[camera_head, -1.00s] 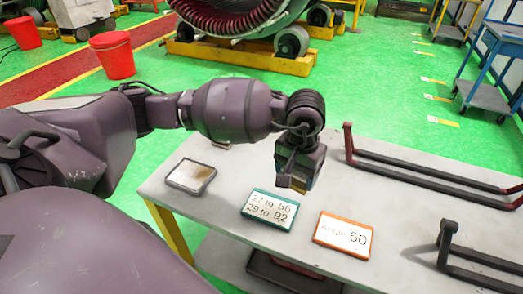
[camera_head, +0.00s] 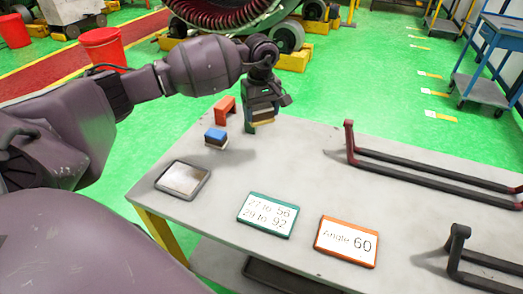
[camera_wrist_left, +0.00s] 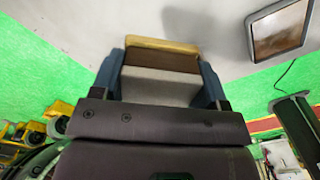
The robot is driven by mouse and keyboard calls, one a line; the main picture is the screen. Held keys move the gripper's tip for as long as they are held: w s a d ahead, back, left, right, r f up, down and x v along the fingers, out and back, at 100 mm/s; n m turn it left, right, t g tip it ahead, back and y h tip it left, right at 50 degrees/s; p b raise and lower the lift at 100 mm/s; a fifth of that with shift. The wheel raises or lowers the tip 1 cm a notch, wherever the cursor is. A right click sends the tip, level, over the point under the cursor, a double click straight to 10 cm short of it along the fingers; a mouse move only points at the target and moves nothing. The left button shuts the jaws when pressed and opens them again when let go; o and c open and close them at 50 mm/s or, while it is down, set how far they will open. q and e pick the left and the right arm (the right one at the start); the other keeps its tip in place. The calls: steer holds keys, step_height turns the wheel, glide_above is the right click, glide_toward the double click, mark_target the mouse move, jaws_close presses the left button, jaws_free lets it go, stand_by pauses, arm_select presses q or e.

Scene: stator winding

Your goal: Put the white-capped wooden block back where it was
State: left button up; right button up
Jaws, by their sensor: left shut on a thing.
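The white-capped wooden block (camera_wrist_left: 160,84) is held between the two fingers of my left gripper (camera_wrist_left: 159,72) in the left wrist view. Its pale cap and tan wooden part show between the fingers. In the head view my left gripper (camera_head: 262,112) is at the far left part of the table, shut on the block (camera_head: 262,122), of which only a small part shows below the fingers. I cannot tell whether the block touches the table. My right gripper is not in view.
A blue-capped block (camera_head: 215,138) and an orange-red piece (camera_head: 226,109) stand left of the gripper. A grey-framed tray (camera_head: 183,179), a green-framed sign (camera_head: 267,215) and an orange-framed sign (camera_head: 346,241) lie nearer. Dark racks (camera_head: 430,178) are at right. The table's middle is clear.

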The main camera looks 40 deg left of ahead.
arm_select(q)
glide_above(261, 158)
step_height(261, 158, down, 9)
steer(key=shift+w+r, duration=0.1)
steer(key=shift+f+b, duration=0.5)
steer(key=shift+f, duration=2.2)
steer(key=shift+f, duration=0.2)
steer(key=o, duration=0.6)
steer(key=shift+r, duration=0.1)
steer(key=shift+o, duration=1.3)
